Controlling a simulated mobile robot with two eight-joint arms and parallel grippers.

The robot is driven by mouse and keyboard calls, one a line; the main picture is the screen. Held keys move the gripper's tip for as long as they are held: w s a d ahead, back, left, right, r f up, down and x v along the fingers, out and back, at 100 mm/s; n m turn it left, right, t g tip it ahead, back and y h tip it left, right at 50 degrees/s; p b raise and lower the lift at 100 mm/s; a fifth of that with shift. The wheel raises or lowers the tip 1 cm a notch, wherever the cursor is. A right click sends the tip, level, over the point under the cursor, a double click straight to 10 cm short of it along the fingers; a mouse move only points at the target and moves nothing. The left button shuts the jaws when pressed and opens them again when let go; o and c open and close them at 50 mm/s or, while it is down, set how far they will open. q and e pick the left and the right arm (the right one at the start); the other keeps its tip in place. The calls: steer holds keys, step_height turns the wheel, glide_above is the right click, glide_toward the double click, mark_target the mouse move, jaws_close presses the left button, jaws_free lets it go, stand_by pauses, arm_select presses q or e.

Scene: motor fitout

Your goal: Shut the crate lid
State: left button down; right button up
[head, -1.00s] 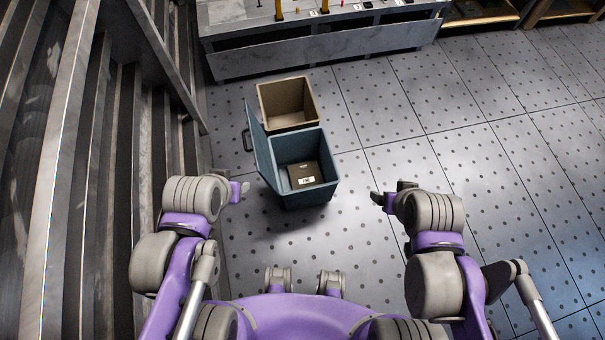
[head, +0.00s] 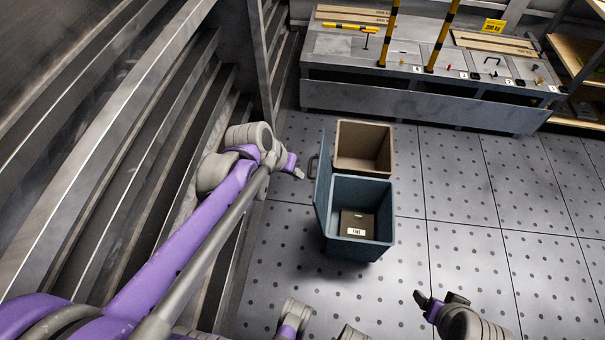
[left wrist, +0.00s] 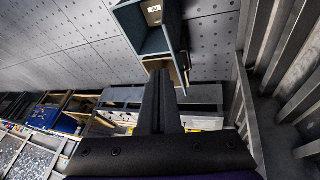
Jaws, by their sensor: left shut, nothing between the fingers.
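The blue crate (head: 362,252) stands on the floor, with its lid (head: 323,180) standing open and roughly upright along its left side. A dark handle (head: 312,167) sticks out from the lid's outer face. A dark box with a white label (head: 356,224) lies inside the crate. My left gripper (head: 298,174) is shut and empty, just left of the handle and apart from it in the head view. The left wrist view shows its closed fingers (left wrist: 160,98) below the crate (left wrist: 130,22) and lid (left wrist: 172,22). My right gripper (head: 440,299) is open and empty, right of the crate.
A brown open box (head: 376,170) stands directly behind the crate. A grey workbench (head: 400,99) with yellow-black posts is at the back. Grey metal steps and rails (head: 150,130) rise close on the left. The floor (head: 460,190) to the right is clear.

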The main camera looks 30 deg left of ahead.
arm_select(q)
steer(key=w+a+f+t+h+b, duration=0.1)
steer(key=w+a+f+h+b, duration=0.1)
steer(key=w+a+f+b, duration=0.85)
steer(key=a+x, duration=0.1)
steer(key=x, duration=1.2)
steer(key=shift+f+n+p, duration=0.35)
steer(key=shift+f+n, duration=0.05)
steer(key=shift+f, duration=0.3)
arm_select(e)
step_height(320, 180, down, 13)
steer(key=shift+w+f, duration=0.2)
steer(key=shift+w, duration=0.25)
arm_select(q)
steer(key=shift+w+a, duration=0.1)
